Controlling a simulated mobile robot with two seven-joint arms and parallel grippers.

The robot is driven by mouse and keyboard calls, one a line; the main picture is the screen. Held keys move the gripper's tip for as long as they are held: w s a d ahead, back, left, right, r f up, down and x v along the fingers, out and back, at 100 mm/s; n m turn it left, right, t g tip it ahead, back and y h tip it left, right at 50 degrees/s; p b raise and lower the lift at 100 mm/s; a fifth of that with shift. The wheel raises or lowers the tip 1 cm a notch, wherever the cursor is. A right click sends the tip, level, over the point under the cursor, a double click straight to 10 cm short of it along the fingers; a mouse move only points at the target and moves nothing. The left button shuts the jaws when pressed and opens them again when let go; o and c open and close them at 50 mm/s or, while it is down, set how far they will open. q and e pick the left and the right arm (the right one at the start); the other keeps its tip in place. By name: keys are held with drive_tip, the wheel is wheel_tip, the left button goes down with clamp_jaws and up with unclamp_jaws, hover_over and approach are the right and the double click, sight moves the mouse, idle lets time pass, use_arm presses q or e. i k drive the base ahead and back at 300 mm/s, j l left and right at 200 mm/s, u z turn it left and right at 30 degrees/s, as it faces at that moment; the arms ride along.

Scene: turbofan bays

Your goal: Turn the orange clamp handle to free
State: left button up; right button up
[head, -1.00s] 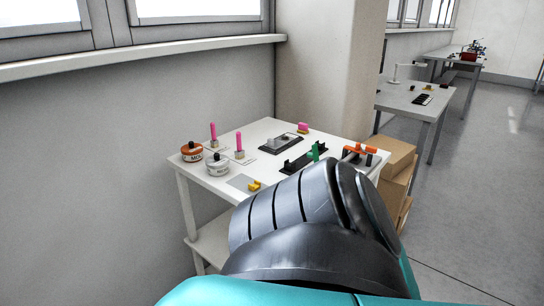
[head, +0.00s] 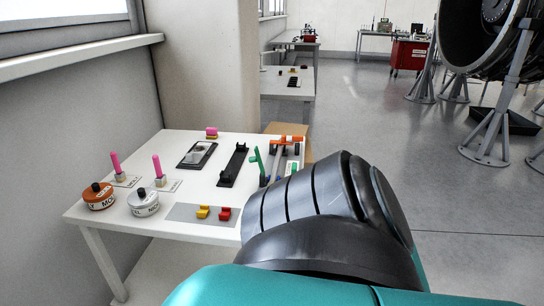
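An orange clamp handle (head: 287,139) shows at the far right corner of the white table, in the head view. It lies roughly level across a small fixture with a grey rod below it. The front part of this fixture is partly hidden behind my own arm link. Neither gripper is in view, and nothing is seen touching the handle.
The white table (head: 182,231) also holds a green lever (head: 258,161), a black rail (head: 232,165), a dark tray (head: 197,154), pink pegs, two round tins, and yellow (head: 203,212) and red (head: 225,214) blocks. Open floor lies right; an engine stand (head: 497,125) stands beyond.

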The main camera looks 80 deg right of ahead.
sight(296, 138)
drive_tip(key=i+l+z, duration=0.1)
drive_tip(key=i+z, duration=0.55)
drive_tip(key=i+j+z, duration=0.1)
drive_tip(key=i+z, duration=0.25)
drive_tip(key=z, duration=0.45)
drive_tip(key=i+z, duration=0.1)
drive_tip(key=z, duration=0.85)
drive_tip(key=j+z, duration=0.1)
drive_tip(key=z, duration=0.4)
drive_tip(key=j+z, duration=0.1)
drive_tip(key=z, duration=0.35)
drive_tip(key=i, duration=0.05)
